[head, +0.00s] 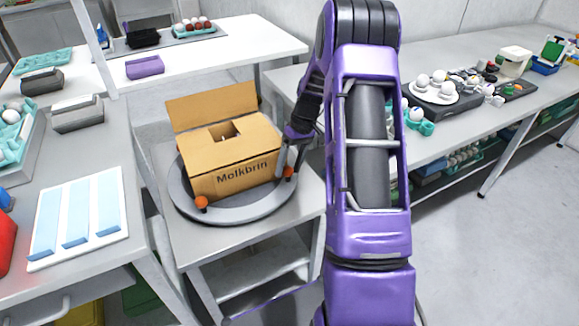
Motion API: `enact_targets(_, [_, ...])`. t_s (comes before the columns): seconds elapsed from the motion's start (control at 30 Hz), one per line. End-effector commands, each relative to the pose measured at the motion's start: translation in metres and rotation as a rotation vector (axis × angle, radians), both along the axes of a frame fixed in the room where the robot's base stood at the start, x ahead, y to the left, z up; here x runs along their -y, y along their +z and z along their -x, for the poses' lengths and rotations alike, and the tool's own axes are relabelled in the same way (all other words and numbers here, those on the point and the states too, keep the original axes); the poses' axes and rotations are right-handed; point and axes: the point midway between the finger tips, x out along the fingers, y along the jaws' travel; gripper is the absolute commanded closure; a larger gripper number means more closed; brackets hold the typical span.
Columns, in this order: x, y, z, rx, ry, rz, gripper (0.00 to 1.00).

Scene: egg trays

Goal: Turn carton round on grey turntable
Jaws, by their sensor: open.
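The brown carton (233,158) stands upright on the round grey turntable (248,210) on a small table. The printed word "Molkbrin" is on its front side, and a raised flap stands at its back. Orange knobs sit on the turntable's rim, one at the front left (201,202) and one at the right (289,172). My gripper (288,160) is at the turntable's right edge, close to the right knob and beside the carton's right side. It is open. Whether it touches the knob or the carton cannot be told from this view.
A left bench holds a white panel with blue strips (118,192), a teal tray (38,140) and grey boxes. A back table holds a purple box (145,67) and an egg tray (195,28). The right bench holds plates of eggs (434,100). Floor at right is clear.

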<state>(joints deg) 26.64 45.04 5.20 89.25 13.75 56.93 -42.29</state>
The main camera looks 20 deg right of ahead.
Motion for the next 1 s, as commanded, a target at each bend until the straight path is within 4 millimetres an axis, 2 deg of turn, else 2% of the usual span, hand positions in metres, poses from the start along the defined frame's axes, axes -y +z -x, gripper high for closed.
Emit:
enact_targets(0.23, [-0.0002,-0.0005,-0.0001,0.000,0.000,0.000,0.30])
enact_targets(0.6, [0.0001,0.0000,-0.0001,0.000,0.000,0.000,0.97])
enact_targets(0.63, [0.0001,0.0000,-0.0002,0.001,0.000,0.000,1.00])
enact_targets(1.0, [0.0001,0.0003,-0.0003,0.001,0.000,0.001,1.00])
